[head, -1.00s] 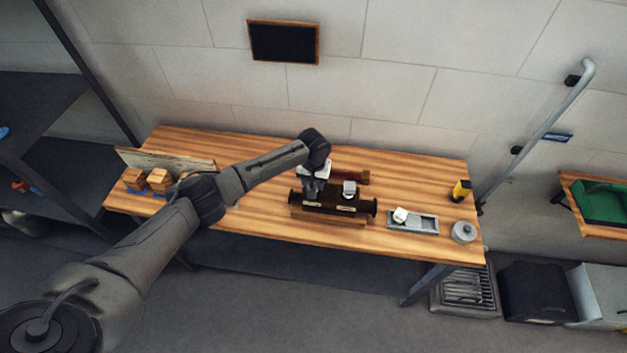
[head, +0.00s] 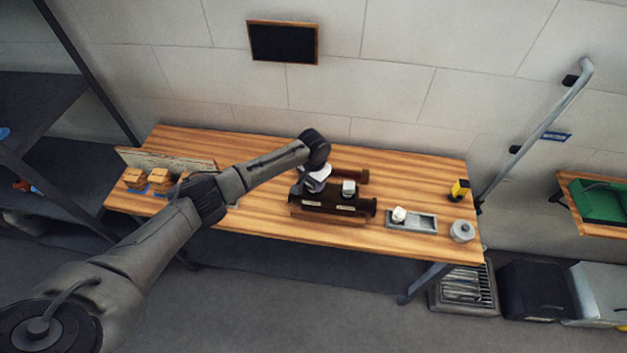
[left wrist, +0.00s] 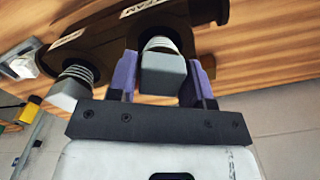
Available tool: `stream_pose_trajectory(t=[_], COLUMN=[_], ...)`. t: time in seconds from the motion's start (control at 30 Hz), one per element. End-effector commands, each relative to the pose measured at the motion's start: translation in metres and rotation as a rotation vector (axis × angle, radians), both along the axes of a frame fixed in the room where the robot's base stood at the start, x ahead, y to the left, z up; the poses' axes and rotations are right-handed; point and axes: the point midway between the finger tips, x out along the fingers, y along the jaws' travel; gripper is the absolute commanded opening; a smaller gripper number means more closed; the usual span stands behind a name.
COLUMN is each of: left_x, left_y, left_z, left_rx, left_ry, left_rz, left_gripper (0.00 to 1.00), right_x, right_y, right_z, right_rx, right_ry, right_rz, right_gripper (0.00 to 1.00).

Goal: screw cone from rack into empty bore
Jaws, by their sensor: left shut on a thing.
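The dark brown valve body (head: 330,207) lies on the bench and fills the top of the left wrist view (left wrist: 200,12). My left gripper (head: 308,188) is over its left end. In the left wrist view, its purple fingers (left wrist: 158,75) are shut on the grey square head of a cone (left wrist: 162,72). The held cone's ringed neck meets the body at a bore; the depth is hidden. A second grey-headed cone (left wrist: 68,90) stands in the other bore, also seen in the head view (head: 348,187). My right gripper is not in view.
A grey tray (head: 425,221) with a white piece (head: 398,214) lies right of the body. Beyond it are a round grey pot (head: 462,231) and a yellow-black object (head: 460,190). Wooden blocks (head: 135,178) stand far left.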

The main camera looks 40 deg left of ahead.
Motion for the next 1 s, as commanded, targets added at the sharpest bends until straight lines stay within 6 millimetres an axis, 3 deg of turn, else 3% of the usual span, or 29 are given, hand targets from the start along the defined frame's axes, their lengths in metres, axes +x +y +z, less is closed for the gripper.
stream_pose_trajectory(t=[0.1,0.13,0.4,0.6,0.87,1.0], left_x=[0.0004,0.0004,0.0002,-0.0003,-0.0002,-0.0001], left_y=[0.0000,0.0000,0.0001,0.0002,0.0002,0.0002], left_z=[0.0005,0.0005,0.0003,-0.0006,-0.0004,-0.0002], left_rx=[0.000,0.000,0.000,0.000,0.000,0.000], left_ry=[-0.001,-0.001,-0.001,0.001,0.000,0.000], left_rz=[0.001,0.001,0.002,0.003,0.003,0.003], left_gripper=[0.13,0.47,0.72,0.76,1.00,1.00], right_x=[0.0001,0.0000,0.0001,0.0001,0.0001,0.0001], right_y=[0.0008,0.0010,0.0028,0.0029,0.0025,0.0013], right_z=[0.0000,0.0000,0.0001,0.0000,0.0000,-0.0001], right_rx=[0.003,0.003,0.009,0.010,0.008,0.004], right_ry=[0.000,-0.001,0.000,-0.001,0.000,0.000], right_rz=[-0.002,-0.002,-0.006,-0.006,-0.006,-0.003], right_gripper=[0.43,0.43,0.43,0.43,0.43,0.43])
